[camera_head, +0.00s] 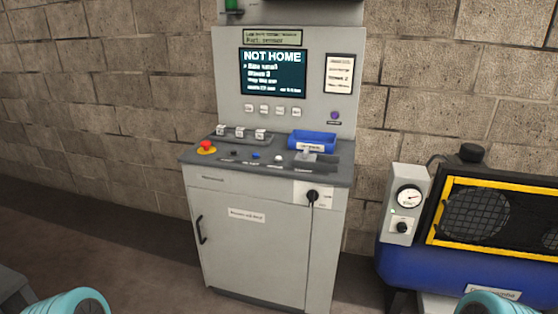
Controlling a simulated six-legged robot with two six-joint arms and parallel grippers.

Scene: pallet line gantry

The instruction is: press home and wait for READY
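A grey control cabinet (250,240) stands against the wall. Its screen (273,73) reads "NOT HOME" above smaller lines of text. A row of small buttons (272,110) sits under the screen; their labels are too small to read. The sloping desk (225,164) carries a red mushroom button on a yellow base (206,147), several white-topped switches (240,132), small dark, blue and white buttons (255,155), and a lever (307,154). Teal parts of my arms show at the bottom left and bottom right edges. Neither gripper's fingers are in view.
A blue tray (313,140) sits at the desk's back right. A black rotary switch (312,196) is on the cabinet front. A blue compressor (460,262) with a yellow-framed grille and gauge (409,198) stands to the right. Floor left of the cabinet is clear.

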